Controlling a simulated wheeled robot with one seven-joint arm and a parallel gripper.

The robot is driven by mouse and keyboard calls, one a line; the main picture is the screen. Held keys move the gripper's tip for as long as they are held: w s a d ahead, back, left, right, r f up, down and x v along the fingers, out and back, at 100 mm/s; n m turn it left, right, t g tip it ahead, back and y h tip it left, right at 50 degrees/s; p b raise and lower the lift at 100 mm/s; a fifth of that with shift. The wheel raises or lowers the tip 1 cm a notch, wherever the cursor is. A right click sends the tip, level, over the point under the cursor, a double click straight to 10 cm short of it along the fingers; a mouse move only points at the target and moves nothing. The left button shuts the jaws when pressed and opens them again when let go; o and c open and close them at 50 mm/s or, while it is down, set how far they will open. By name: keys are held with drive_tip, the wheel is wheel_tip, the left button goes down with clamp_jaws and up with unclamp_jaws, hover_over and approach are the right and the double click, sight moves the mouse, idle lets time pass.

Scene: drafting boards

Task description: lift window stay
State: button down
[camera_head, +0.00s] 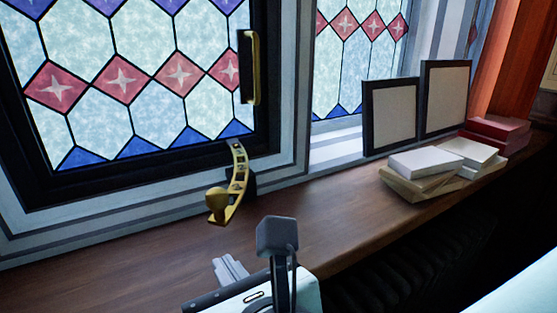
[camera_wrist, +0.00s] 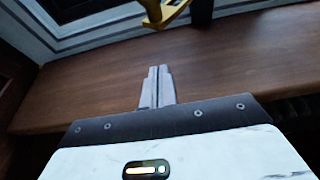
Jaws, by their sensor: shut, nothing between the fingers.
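The window stay (camera_head: 238,178) is a curved brass bar with dark holes and a rounded brass knob at its near end. It joins the lower edge of the dark-framed stained-glass window (camera_head: 150,90) and reaches out over the wooden sill. In the wrist view, part of the brass stay (camera_wrist: 160,12) shows at the top edge, beyond my fingertips. My gripper (camera_wrist: 157,72) is shut and empty above the sill, apart from the stay. In the head view, my gripper (camera_head: 228,268) is at the bottom, below the knob, and partly hidden by my arm.
The wooden sill (camera_head: 150,275) is mostly clear around the stay. A brass handle (camera_head: 252,68) is on the window frame's right side. Two dark-framed panels (camera_head: 390,115) lean at the right, beside white books (camera_head: 425,160) and red books (camera_head: 498,130). A dark radiator (camera_head: 420,265) is below the sill.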

drive_tip(key=shift+x, duration=1)
wheel_tip(320, 180, up, 3)
drive_tip(key=p, duration=0.2)
drive_tip(key=shift+p, duration=0.3)
drive_tip(key=shift+r+p, duration=0.45)
drive_tip(key=shift+r, duration=0.1)
